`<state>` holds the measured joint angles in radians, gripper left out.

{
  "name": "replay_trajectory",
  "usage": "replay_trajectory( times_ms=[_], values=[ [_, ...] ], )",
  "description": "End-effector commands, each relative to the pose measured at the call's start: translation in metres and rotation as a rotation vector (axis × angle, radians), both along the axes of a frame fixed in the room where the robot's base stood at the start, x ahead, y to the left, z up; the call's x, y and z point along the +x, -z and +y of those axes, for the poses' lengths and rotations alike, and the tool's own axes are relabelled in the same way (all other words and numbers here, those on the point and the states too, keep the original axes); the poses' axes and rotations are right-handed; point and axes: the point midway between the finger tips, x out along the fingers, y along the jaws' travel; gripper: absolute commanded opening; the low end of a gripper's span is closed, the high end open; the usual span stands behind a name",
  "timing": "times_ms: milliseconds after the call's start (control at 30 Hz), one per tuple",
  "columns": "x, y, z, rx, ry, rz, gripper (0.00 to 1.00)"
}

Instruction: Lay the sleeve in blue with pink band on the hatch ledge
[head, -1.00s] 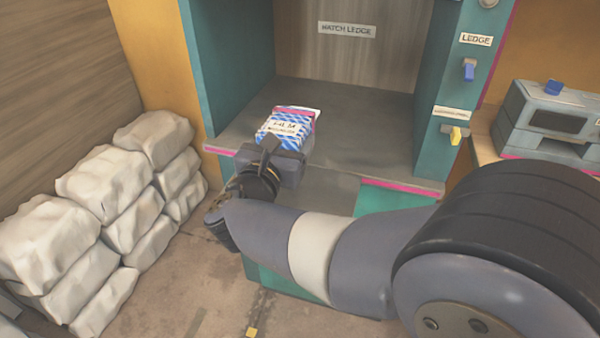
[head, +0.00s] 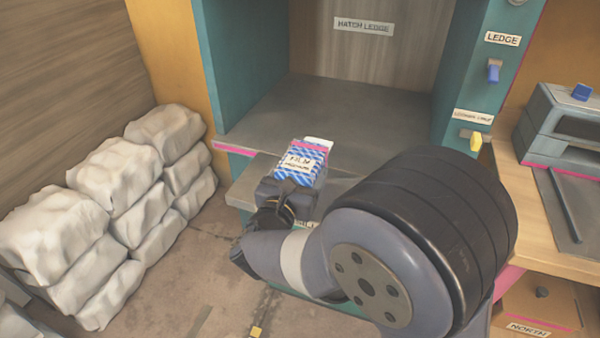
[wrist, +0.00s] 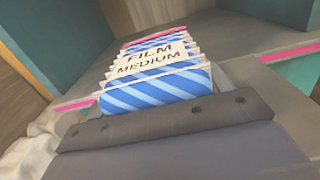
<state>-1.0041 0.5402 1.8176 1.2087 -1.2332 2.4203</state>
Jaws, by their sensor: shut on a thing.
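The sleeve (head: 303,158) is blue with white stripes, a pink band at its far end and a white label reading FILM. My gripper (head: 290,190) is shut on its near end and holds it at the front edge of the hatch ledge (head: 340,110). In the wrist view the sleeve (wrist: 155,85) points away from my gripper (wrist: 170,125), its label reading FILM MEDIUM. The ledge is a bare grey shelf in a teal frame, under a HATCH LEDGE sign. I cannot tell whether the sleeve touches it.
White lumpy sacks (head: 110,200) are stacked at the left. A blue switch (head: 493,71) and a yellow switch (head: 475,141) sit on the right teal post. A grey machine (head: 570,125) stands on a wooden bench at the right. The ledge surface is clear.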

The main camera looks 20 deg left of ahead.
Motion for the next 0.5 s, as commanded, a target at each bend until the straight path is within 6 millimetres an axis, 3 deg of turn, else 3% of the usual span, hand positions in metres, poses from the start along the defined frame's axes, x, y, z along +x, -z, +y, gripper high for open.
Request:
replay_trajectory(
  times_ms=[333,367,500],
  values=[
    [0.0001,0.0027,0.0002,0.001,0.000,-0.002,0.42],
    [0.0000,0.0028,0.0001,0.000,0.000,0.000,0.73],
    [0.0000,0.0018,0.0001,-0.001,0.000,0.000,0.85]
  ],
)
